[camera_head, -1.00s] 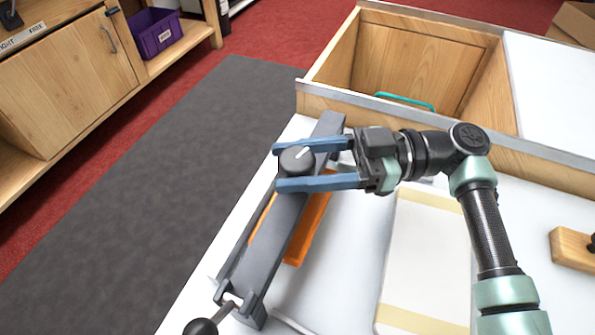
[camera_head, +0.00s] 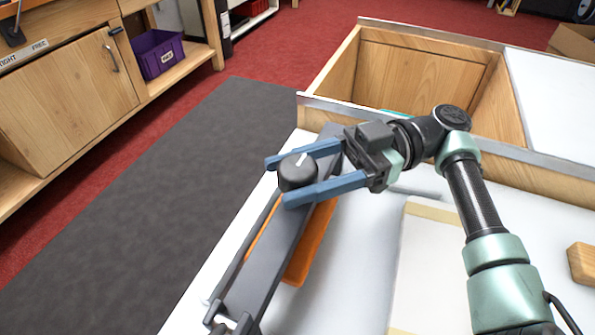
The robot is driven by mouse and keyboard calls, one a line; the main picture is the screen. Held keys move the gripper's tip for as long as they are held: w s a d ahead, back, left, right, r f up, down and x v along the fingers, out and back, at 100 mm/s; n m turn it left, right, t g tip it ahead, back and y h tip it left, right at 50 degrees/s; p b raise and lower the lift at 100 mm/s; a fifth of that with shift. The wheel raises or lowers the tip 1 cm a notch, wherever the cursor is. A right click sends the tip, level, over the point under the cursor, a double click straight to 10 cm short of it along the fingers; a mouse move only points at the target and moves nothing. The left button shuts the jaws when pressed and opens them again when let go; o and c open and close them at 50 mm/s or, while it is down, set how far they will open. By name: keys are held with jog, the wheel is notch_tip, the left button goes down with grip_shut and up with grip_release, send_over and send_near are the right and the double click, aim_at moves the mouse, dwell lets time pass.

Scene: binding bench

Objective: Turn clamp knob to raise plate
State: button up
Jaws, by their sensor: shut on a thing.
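The clamp knob (camera_head: 297,173) is a round black knob with a white pointer line, on top of the long grey clamp bar (camera_head: 262,262) on the white bench. My gripper (camera_head: 276,182) has its two blue fingers on either side of the knob, shut on it, reaching in from the right. The white line points up and to the right. An orange piece (camera_head: 312,243) shows beneath and beside the bar. The plate's height cannot be told from here.
A cream board (camera_head: 428,270) lies right of the clamp. An open wooden bin (camera_head: 420,75) stands behind, and a wooden block (camera_head: 582,263) lies at the right edge. A grey floor mat (camera_head: 130,210) is left of the bench.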

aim_at(297, 166)
jog(key=o, duration=1.4)
jog(key=shift+f, duration=0.3)
jog(key=shift+c, duration=0.2)
jog(key=shift+r, duration=0.2)
notch_tip(297, 166, up, 10)
jog(key=p, duration=0.5)
jog(key=shift+f, duration=0.1)
